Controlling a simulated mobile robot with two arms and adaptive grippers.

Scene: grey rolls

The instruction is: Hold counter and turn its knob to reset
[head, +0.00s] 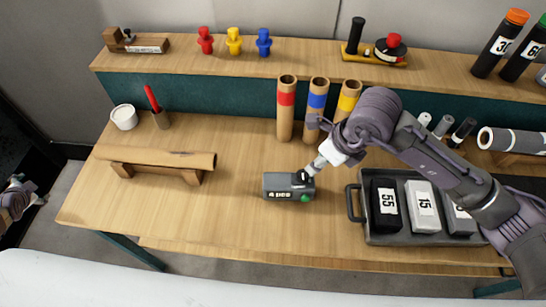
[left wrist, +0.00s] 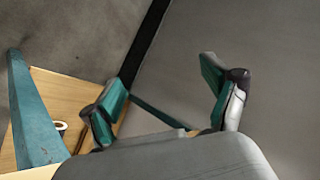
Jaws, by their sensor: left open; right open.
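The counter (head: 280,187) is a small dark grey box with a light number display on its front and a green button (head: 305,198) at its lower right. It sits upright on the table's front middle. My right gripper (head: 307,174) is open at the counter's upper right end, pointing down at it. Its fingers hide that end, and I cannot make out the knob or tell whether they touch it. My left gripper (head: 30,190) is off the table at the far left edge. In the left wrist view the left gripper (left wrist: 165,95) is open and empty.
A grey tray (head: 356,205) with labelled boxes stands right of the counter. A cardboard roll (head: 165,158) lies on a wooden stand at left. Several upright tubes (head: 286,110) stand behind. The table between roll and counter is clear.

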